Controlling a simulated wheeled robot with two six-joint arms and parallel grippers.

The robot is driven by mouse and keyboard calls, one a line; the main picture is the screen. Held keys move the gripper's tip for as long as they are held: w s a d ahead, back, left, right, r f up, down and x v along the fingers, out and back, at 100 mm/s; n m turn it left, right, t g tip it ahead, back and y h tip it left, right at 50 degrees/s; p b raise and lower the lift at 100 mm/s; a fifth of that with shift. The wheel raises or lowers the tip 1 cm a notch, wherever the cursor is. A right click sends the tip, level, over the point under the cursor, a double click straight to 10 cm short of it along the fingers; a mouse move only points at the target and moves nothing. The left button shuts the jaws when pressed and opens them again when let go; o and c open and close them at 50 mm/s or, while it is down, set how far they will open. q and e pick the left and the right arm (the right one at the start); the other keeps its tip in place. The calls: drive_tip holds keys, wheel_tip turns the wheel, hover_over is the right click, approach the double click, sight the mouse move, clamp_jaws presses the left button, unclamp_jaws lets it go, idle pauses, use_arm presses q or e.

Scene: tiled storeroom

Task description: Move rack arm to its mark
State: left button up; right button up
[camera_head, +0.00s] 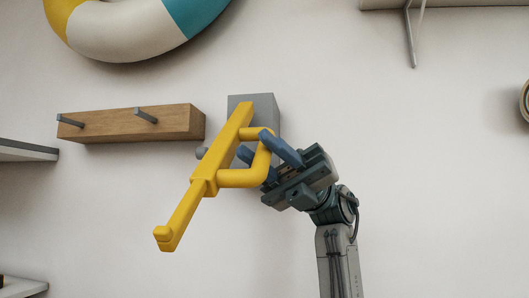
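The yellow rack arm (205,180) is joined at its upper end to a grey block (262,105) on the wall. It slants down to the left and ends in a short upturned tip. A yellow loop handle (240,179) sticks out on its right side. My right gripper (260,148) is at this handle, with one blue finger in front of the handle's outer bar and the other passing behind it. I cannot tell whether the fingers press on the bar. No mark can be made out. My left gripper is not in view.
A wooden peg rail (175,124) with two grey pegs is on the wall left of the rack arm. A striped ring (120,45) hangs above. Shelf edges (25,152) show at the left, and a bracketed shelf (450,4) at the upper right. The wall at right is mostly bare.

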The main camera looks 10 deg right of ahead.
drive_tip(key=shift+w+d+f, duration=0.2)
drive_tip(key=shift+w+d, duration=0.05)
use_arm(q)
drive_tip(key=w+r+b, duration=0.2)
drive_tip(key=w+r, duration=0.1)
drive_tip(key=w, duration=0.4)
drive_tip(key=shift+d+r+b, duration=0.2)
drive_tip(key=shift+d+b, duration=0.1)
use_arm(e)
drive_tip(key=v, duration=1)
drive_tip(key=shift+r, duration=0.1)
